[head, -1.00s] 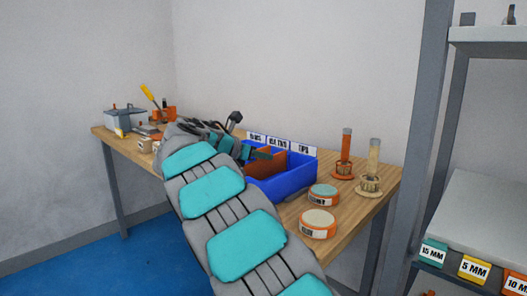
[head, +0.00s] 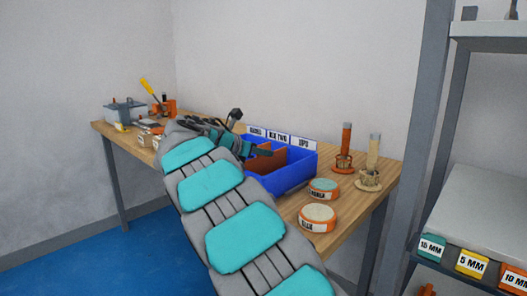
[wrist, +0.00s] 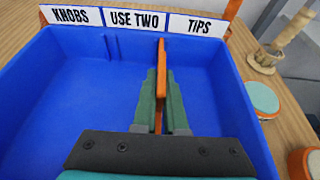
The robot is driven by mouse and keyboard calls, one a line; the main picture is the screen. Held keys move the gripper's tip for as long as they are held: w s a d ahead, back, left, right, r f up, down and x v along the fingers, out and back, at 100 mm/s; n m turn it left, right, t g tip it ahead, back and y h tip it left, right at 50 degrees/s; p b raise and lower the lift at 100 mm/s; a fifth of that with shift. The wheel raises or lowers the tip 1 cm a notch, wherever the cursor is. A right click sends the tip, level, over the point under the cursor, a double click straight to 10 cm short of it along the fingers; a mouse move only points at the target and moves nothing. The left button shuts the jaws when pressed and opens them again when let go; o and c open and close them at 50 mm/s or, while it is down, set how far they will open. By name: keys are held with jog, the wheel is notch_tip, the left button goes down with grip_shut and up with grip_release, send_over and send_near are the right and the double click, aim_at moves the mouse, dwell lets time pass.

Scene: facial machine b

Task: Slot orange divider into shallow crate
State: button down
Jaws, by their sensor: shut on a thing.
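The shallow crate (head: 283,178) is blue and sits on the wooden table. In the wrist view the crate (wrist: 75,100) has three back labels: KNOBS, USE TWO and TIPS. My gripper (wrist: 160,95) is over the crate, its green fingers shut on the orange divider (wrist: 162,58). The divider stands upright, its far end close to the back wall between USE TWO and TIPS. Its lower edge is hidden, so I cannot tell whether it is seated. In the head view my gripper (head: 258,152) and the orange divider (head: 270,161) show inside the crate's outline.
Two round orange tubs (head: 323,189) (head: 317,217) stand right of the crate. An orange stand (head: 344,160) and a tan stand (head: 370,175) are behind them. Small tools and a grey box (head: 125,112) crowd the table's far left. A grey shelf rack (head: 480,215) is at right.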

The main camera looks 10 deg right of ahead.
jog(key=c, duration=1.2)
grip_release()
jog(key=shift+c, duration=0.2)
jog(key=shift+r, duration=0.1)
jog(key=shift+r+p, duration=0.6)
jog(key=shift+r, duration=1.8)
jog(key=shift+o, duration=0.2)
jog(key=o, duration=0.5)
